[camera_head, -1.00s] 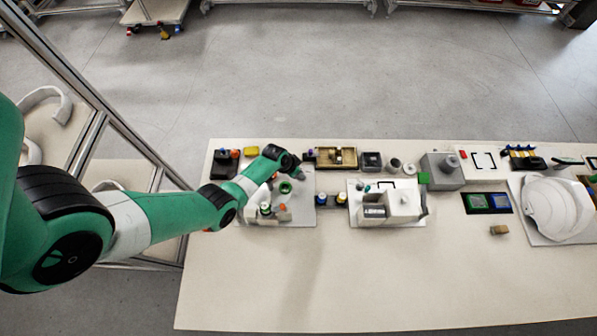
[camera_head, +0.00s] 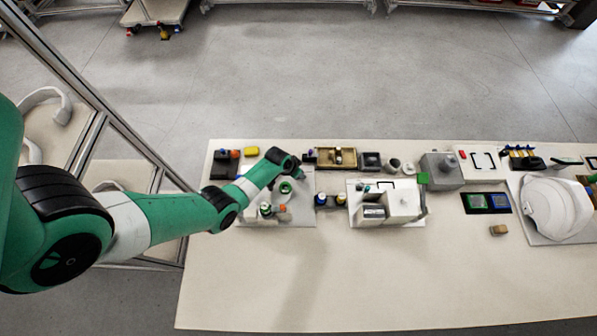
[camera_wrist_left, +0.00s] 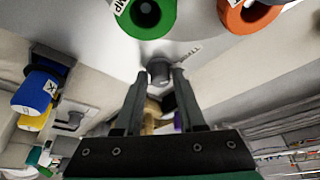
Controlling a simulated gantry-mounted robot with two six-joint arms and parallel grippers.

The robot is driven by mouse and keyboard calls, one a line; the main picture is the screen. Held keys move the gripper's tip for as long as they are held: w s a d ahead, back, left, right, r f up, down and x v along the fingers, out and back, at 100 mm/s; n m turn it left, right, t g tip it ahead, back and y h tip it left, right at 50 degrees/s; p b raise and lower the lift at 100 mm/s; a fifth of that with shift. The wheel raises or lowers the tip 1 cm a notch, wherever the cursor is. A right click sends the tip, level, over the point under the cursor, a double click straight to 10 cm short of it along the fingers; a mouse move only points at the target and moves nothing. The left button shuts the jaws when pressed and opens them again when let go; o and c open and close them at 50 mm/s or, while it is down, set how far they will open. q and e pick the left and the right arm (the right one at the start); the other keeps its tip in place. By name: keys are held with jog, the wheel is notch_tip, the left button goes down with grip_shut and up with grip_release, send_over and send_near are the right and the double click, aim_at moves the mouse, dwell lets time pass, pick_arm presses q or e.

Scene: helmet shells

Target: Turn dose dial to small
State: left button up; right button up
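The dosing station (camera_head: 300,212) is a light plate at the table's left end, under my left arm. In the wrist view, a small dark grey knob (camera_wrist_left: 160,72), which looks like the dose dial, sits on the pale panel. A printed label (camera_wrist_left: 184,52) lies beside it, too oblique to read. My left gripper (camera_wrist_left: 161,76) has its two fingers apart, with the tips on either side of the knob. I cannot tell whether they touch it. In the head view the wrist hides the dial. My right gripper is not in view.
A green ring (camera_wrist_left: 148,14) and an orange ring (camera_wrist_left: 248,14) lie just beyond the knob. Blue (camera_wrist_left: 36,90) and yellow parts stand at left. A white machine (camera_head: 402,203) and a white helmet shell (camera_head: 556,208) stand further right. The table's front half is clear.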

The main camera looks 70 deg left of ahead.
pick_arm(q)
jog(key=shift+o, duration=1.2)
jog(key=p+v, duration=1.1)
jog(key=shift+s+r+p, duration=0.2)
jog(key=shift+r+p, duration=0.1)
jog(key=shift+p, duration=0.05)
